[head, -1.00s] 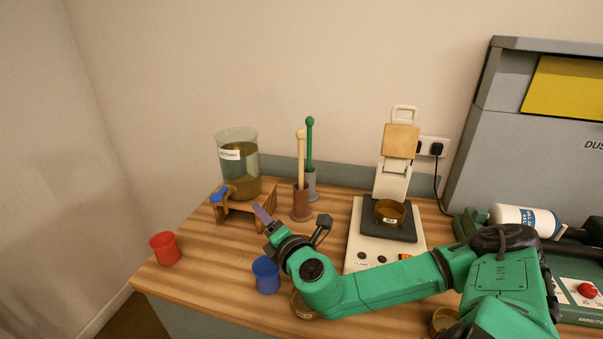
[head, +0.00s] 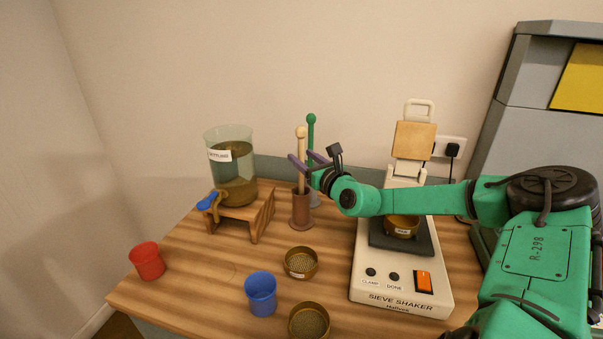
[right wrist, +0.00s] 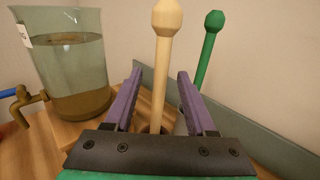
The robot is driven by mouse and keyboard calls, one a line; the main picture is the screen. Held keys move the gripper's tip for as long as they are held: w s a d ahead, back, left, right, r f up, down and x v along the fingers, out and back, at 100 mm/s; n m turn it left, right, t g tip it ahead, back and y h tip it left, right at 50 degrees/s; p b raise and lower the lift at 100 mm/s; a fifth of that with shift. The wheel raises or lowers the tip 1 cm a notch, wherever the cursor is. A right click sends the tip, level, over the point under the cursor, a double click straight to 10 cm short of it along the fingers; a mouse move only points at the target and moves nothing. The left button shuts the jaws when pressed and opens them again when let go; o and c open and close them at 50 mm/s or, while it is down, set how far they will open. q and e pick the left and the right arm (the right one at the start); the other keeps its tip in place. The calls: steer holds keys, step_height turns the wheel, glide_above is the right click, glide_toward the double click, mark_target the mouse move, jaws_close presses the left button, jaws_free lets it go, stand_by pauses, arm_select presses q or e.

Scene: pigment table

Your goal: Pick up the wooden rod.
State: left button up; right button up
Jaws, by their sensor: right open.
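The wooden rod (head: 301,150) is pale with a rounded knob on top. It stands upright in a brown holder (head: 301,210) on the table. My right gripper (head: 304,160) is open at the rod, below its knob. In the right wrist view the rod (right wrist: 162,70) rises between the two purple fingers of the right gripper (right wrist: 160,88), with a gap on each side. The rod's lower end is hidden in the holder. My left gripper is not in view.
A green rod (head: 311,135) stands close behind in a grey holder. A settling tank (head: 231,170) on a wooden stand (head: 257,213) is to the left. A sieve shaker (head: 400,280) is to the right. Cups and sieves (head: 301,262) occupy the front.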

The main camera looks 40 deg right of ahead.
steer(key=shift+w+d+r+p, duration=0.1)
steer(key=shift+w+p, duration=0.25)
steer(key=shift+w, duration=0.4)
steer(key=w, duration=0.1)
steer(key=w+p, duration=0.1)
steer(key=w, duration=0.1)
steer(key=shift+d+f+p, duration=0.25)
steer(key=shift+d+p, duration=0.05)
steer(key=shift+p, duration=0.05)
jaws_close()
